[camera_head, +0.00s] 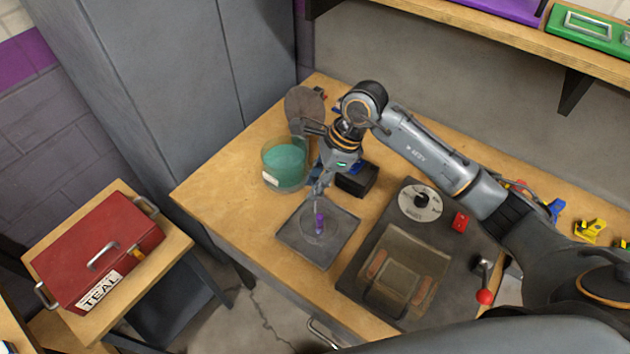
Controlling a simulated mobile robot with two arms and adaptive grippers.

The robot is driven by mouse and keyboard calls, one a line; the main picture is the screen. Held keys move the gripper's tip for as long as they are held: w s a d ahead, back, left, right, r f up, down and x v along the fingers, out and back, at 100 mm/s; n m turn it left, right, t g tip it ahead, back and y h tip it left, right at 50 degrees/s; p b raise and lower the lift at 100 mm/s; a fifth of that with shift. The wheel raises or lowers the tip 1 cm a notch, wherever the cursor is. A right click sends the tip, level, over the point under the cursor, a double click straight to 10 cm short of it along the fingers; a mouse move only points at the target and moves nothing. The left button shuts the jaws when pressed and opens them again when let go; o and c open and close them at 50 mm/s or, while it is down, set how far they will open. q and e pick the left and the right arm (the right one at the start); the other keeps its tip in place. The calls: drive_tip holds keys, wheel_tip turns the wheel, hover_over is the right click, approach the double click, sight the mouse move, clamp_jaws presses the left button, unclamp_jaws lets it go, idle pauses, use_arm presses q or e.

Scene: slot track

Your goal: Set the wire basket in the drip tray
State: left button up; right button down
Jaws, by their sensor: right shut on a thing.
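The wire basket (309,237) is a small, thin, faint round shape with a purple handle. It shows over the dark square drip tray (343,249) on the wooden bench. My right gripper (318,203) points down over the tray and is shut on the basket at its handle. Part of the basket is hard to make out against the tray, and I cannot tell whether it touches the tray floor. My left gripper is not in view.
A glass tank of teal liquid (285,163) stands behind and left of the tray. A black box (356,181) is behind it. A dark machine with a clear cover (403,269) and a red-knobbed lever (484,297) is to the right. Bench is clear at left.

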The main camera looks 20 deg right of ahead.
drive_tip(key=shift+f, duration=0.1)
idle(0.4)
drive_tip(key=c, duration=1)
unclamp_jaws()
drive_tip(key=v, duration=1.2)
drive_tip(key=shift+a, duration=0.1)
